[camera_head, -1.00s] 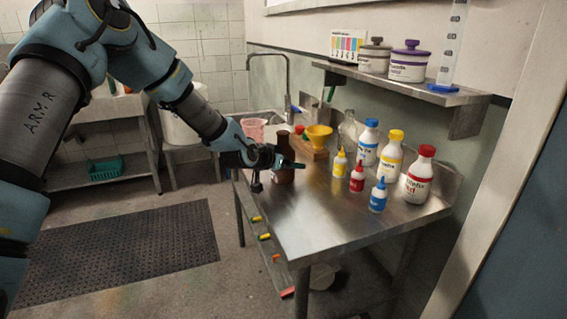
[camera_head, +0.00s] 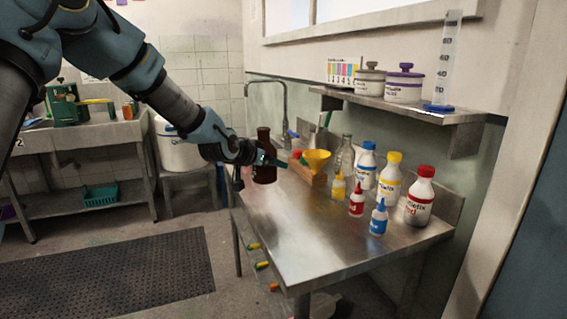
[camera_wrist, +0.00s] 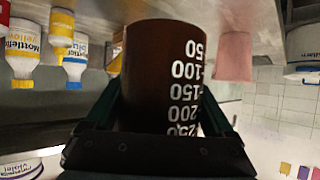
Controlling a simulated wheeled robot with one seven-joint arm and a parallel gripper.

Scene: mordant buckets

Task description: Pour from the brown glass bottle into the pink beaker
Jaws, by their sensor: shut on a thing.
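The brown glass bottle (camera_head: 264,160) is upright in the head view, near the far left part of the steel table. My gripper (camera_head: 262,160) is shut around its body. In the wrist view the bottle (camera_wrist: 158,75) fills the middle between my two fingers (camera_wrist: 160,115), with white volume marks showing. The pink beaker (camera_wrist: 234,57) shows in the wrist view just to the right of the bottle, apart from it. In the head view the beaker is hidden now behind my gripper and the bottle. I cannot tell any liquid level.
A yellow funnel (camera_head: 317,158) in a wooden stand and a clear glass flask (camera_head: 345,155) stand right of the bottle. Several white, yellow, red and blue bottles stand farther right. A wall shelf (camera_head: 400,106) hangs above. The table's front (camera_head: 300,245) is clear.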

